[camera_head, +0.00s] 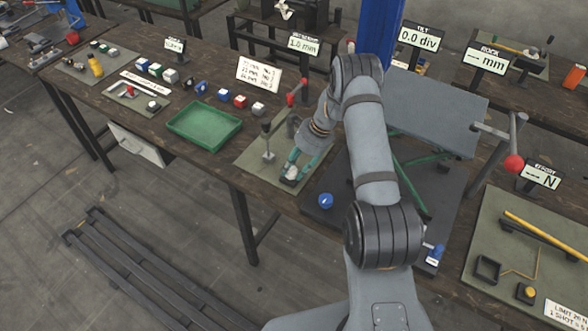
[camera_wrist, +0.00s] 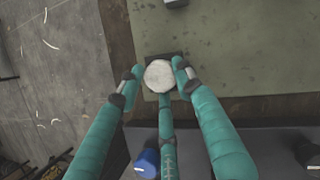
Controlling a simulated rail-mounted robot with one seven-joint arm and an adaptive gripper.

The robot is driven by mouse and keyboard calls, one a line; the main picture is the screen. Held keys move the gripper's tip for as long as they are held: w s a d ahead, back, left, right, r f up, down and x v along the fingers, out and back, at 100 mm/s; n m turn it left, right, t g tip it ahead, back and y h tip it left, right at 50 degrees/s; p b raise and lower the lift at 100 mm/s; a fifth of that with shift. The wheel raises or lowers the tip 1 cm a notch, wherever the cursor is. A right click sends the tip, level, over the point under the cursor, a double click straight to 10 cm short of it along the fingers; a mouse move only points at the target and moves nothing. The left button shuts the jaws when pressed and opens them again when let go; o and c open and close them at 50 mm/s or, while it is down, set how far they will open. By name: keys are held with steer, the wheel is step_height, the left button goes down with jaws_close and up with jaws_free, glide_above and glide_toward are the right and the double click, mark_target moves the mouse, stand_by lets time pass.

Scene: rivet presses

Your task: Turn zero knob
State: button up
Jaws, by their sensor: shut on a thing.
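A round whitish knob (camera_wrist: 158,76) sits on a small dark block near the edge of a green mat, and I take it for the zero knob. In the head view, my teal-fingered gripper (camera_head: 291,174) is at the near edge of the green mat (camera_head: 250,158), and the pale knob (camera_head: 292,169) shows between the fingers. No marking is readable on the knob.
A blue knob (camera_head: 326,201) is close by on a dark plate, to the right of my gripper. A grey post fixture (camera_head: 268,150) and a red-handled lever (camera_head: 297,92) stand behind. A green tray (camera_head: 204,127) lies to the left. A sign reads 1.0 mm (camera_head: 303,44).

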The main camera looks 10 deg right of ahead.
steer(key=n+b, duration=0.1)
steer(key=n+g+b, duration=0.1)
steer(key=n, duration=0.1)
steer(key=shift+w+a+b, duration=0.2)
steer(key=shift+w+b, duration=0.15)
steer(key=shift+w, duration=0.05)
steer(key=shift+a+r+n+g+b, duration=0.15)
steer(key=shift+n+g+b, duration=0.45)
steer(key=shift+n+b, duration=0.7)
steer(key=shift+r+n, duration=0.1)
steer(key=shift+n, duration=0.2)
steer(key=o, duration=1.1)
steer(key=shift+s+d, duration=0.1)
steer(key=shift+d, duration=0.1)
steer(key=shift+d, duration=0.1)
steer(key=v, duration=1.1)
steer(key=shift+r, duration=0.35)
